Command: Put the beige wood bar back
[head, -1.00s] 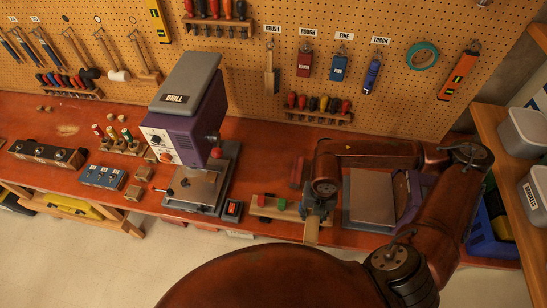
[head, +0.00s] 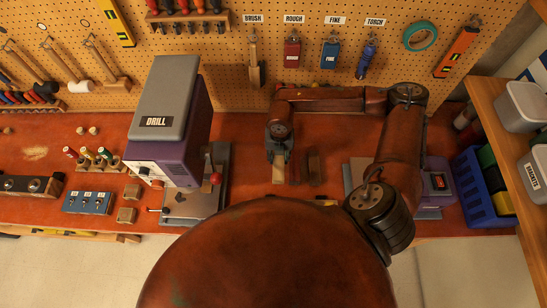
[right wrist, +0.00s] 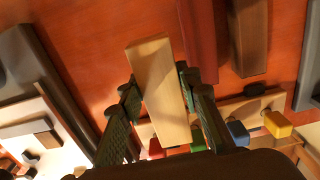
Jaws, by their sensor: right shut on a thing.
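My right gripper (head: 279,152) is shut on the beige wood bar (head: 279,173), which points toward the front of the red-brown bench. In the right wrist view the bar (right wrist: 157,85) lies between the two dark ribbed fingers (right wrist: 157,100). A reddish bar (head: 295,168) and a dark brown bar (head: 314,166) lie side by side just right of it, roughly parallel. They also show in the right wrist view, the reddish one (right wrist: 198,38) nearer the beige bar. I cannot tell whether the beige bar touches the bench. My left gripper is out of view.
The purple drill press (head: 166,120) stands to the left. A wooden strip with coloured knobs (right wrist: 232,112) lies near the front edge, mostly hidden in the head view. A blue crate (head: 478,190) is at the right. Tools hang on the pegboard behind.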

